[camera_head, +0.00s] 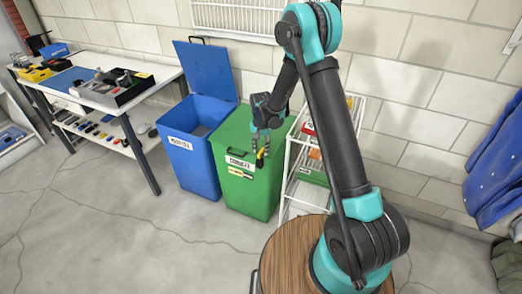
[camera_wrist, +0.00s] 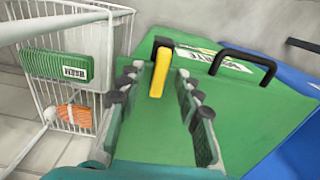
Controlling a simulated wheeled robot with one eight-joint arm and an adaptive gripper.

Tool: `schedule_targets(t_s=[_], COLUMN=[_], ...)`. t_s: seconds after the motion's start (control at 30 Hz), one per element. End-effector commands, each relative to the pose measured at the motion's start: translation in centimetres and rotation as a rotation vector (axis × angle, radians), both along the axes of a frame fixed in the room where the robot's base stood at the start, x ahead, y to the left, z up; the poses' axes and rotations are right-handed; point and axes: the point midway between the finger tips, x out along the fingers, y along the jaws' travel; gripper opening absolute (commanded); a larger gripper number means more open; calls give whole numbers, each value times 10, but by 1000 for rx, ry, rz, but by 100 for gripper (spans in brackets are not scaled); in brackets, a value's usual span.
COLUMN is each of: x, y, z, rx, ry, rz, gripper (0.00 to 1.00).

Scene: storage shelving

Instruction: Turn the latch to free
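The latch is a yellow lever on a black mount at the edge of the green bin's closed lid. In the wrist view the yellow lever (camera_wrist: 159,73) points toward me from its black mount (camera_wrist: 162,44). In the head view the latch (camera_head: 260,159) shows small at the front of the green bin (camera_head: 251,192). My gripper (camera_wrist: 157,84) is open, its two fingers on either side of the lever in the picture, with gaps on both sides. Contact is not visible. In the head view my gripper (camera_head: 263,137) hangs over the bin's front edge, partly covering it.
A black handle (camera_wrist: 245,62) stands on the lid beside the latch. A blue bin (camera_head: 188,165) with its lid raised is to the left in the head view. A white wire rack (camera_head: 293,187) stands close on the right. A workbench (camera_head: 133,98) is farther left. The floor in front is clear.

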Motion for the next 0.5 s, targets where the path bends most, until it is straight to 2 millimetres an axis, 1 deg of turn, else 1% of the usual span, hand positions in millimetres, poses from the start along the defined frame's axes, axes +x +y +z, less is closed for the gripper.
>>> schedule_targets(t_s=[0.1, 0.37, 0.43, 0.5], x=[0, 0, 0, 0], y=[0, 0, 0, 0], z=[-5, -6, -6, -6], rx=[0, 0, 0, 0], ry=[0, 0, 0, 0], rz=[0, 0, 0, 0], gripper=[34, 34, 28, 20])
